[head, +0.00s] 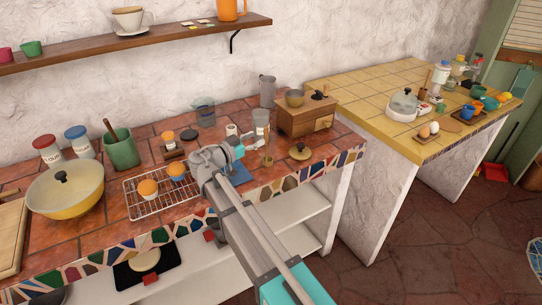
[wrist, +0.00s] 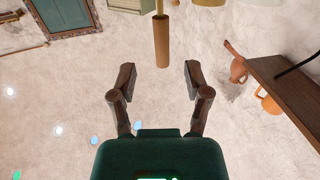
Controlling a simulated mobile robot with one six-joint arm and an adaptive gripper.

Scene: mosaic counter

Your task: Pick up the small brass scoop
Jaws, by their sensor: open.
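No scoop shows in the wrist view.
A wire rack (head: 150,205) with two cups stands left of my arm. A wall shelf (head: 150,42) runs above. A yellow counter (head: 350,88) lies farther right.

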